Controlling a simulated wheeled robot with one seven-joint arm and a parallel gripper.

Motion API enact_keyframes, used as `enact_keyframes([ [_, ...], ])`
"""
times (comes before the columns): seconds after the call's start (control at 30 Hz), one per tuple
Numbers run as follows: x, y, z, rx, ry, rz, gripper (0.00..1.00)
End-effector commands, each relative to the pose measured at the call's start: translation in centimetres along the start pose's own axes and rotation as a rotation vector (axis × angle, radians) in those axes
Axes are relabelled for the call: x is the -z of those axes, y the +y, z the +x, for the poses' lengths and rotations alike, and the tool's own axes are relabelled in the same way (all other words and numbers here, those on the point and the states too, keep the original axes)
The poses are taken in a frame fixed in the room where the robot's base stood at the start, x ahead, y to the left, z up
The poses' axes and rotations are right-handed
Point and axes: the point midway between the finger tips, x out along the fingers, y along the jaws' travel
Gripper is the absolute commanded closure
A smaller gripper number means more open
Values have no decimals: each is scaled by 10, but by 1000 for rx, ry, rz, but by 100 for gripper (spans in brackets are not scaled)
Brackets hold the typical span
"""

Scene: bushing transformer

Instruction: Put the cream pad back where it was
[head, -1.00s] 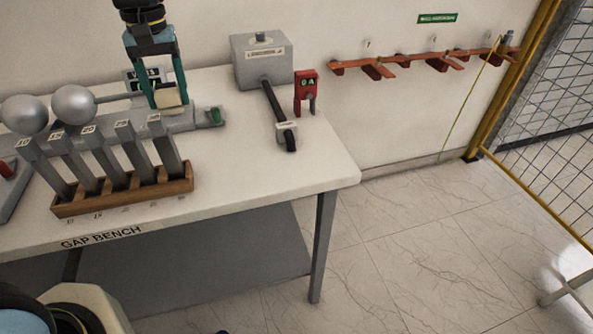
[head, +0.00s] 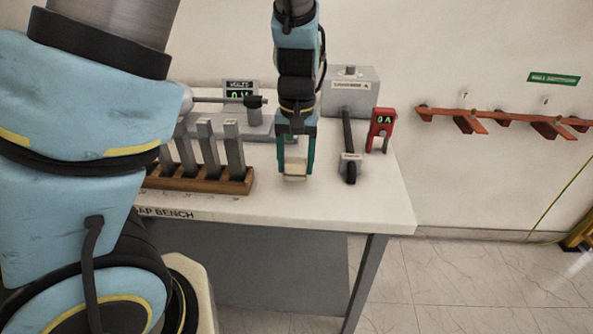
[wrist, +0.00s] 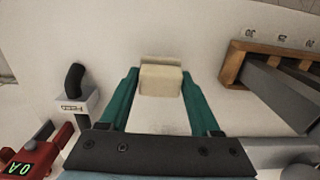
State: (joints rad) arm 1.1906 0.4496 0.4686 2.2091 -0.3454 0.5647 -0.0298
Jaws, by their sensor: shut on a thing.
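The cream pad (head: 295,175) is a small pale block between the teal fingers of my gripper (head: 296,165). The gripper is shut on it and points down over the white bench, just right of the wooden rack. In the wrist view the pad (wrist: 160,82) shows between the two fingertips, with the bare bench top beyond it. I cannot tell whether the pad touches the bench.
The wooden rack (head: 200,182) with upright grey bars stands left of my gripper. A grey box (head: 350,95) with a black-handled lever (head: 348,140) and a red meter (head: 381,130) stand to the right. The bench front (head: 330,205) is clear.

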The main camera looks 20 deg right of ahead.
Motion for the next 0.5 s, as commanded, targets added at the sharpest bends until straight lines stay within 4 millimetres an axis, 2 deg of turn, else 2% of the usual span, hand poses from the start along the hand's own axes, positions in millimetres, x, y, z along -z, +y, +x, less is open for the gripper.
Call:
enact_keyframes([
  [0.17,-1,0,25,2,-4,-1,88],
  [0.5,0,0,29,0,-1,0,88],
])
